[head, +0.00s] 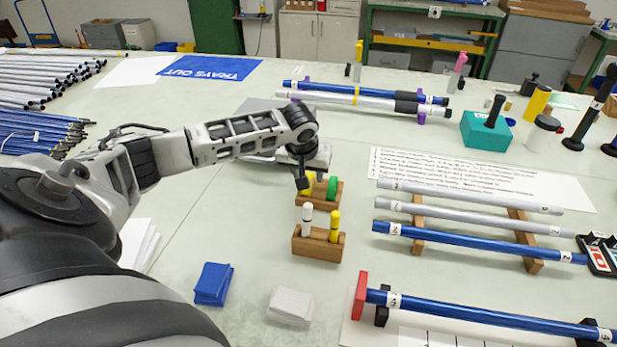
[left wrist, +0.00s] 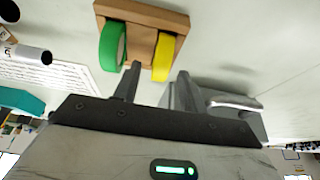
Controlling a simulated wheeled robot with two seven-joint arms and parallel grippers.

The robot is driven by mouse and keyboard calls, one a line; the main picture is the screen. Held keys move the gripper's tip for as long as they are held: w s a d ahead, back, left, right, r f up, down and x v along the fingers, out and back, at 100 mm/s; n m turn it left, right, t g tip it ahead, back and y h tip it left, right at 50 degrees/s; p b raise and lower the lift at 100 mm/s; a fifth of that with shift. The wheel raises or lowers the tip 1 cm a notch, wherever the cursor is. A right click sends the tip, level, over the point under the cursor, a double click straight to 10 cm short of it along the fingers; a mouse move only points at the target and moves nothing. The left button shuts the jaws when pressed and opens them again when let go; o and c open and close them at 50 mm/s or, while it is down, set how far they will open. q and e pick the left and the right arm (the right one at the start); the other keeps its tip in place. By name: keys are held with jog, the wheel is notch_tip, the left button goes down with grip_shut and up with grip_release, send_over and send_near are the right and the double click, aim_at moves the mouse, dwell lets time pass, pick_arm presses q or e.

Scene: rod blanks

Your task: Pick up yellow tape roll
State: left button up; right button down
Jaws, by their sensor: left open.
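The yellow tape roll (left wrist: 164,56) stands on edge in a small wooden holder (head: 325,203) beside a green tape roll (head: 332,187). In the head view the yellow roll (head: 308,186) is partly hidden by my left gripper (head: 303,181), which points down over the holder. In the left wrist view my left gripper (left wrist: 156,78) is open, its two fingers apart, with the yellow roll showing just past the gap between the fingertips. Nothing is between the fingers. I cannot tell whether they touch the roll. My right gripper is not in view.
A second wooden block (head: 318,246) with a white and a yellow marker stands just in front. Blue cards (head: 213,283) and white cards (head: 290,306) lie nearer. Numbered rods (head: 470,240) rest on wooden supports to the right. A grey device (head: 318,158) is behind the holder.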

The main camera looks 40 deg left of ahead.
aim_at(309, 175)
pick_arm(q)
jog(key=shift+x, duration=0.95)
grip_shut()
jog(key=shift+r, duration=0.1)
notch_tip(309, 175, up, 10)
jog(key=c, duration=0.8)
grip_release()
grip_shut()
